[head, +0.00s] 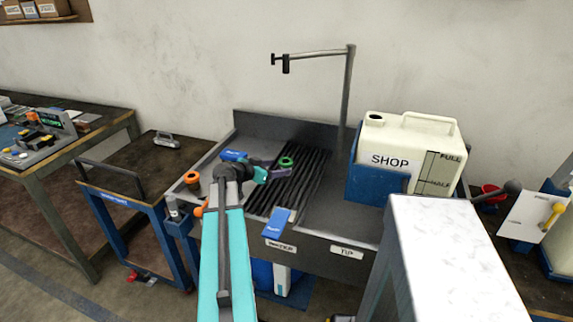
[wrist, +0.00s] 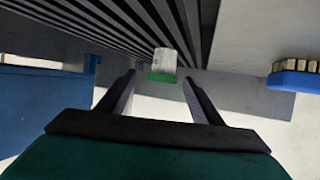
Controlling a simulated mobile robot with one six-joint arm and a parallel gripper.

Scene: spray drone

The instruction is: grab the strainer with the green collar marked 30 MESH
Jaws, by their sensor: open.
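The strainer with the green collar (head: 287,161) is on the dark slatted rack in the sink. In the wrist view its pale body (wrist: 164,60) points away from me and its green collar (wrist: 162,77) faces my gripper. No 30 MESH marking is readable in either view. My gripper (head: 281,172) is close beside the collar in the head view. In the wrist view its open fingers (wrist: 159,78) flank the collar at about their tips, with gaps on both sides. I cannot tell whether the strainer is fully between them. The jaws hold nothing.
A blue brush (head: 278,222) lies at the rack's front edge, and another blue item (head: 234,155) lies behind my wrist. An orange-collared piece (head: 191,179) is at the sink's left. A large SHOP jug (head: 412,150) stands at the right. A pipe (head: 347,95) rises behind the rack.

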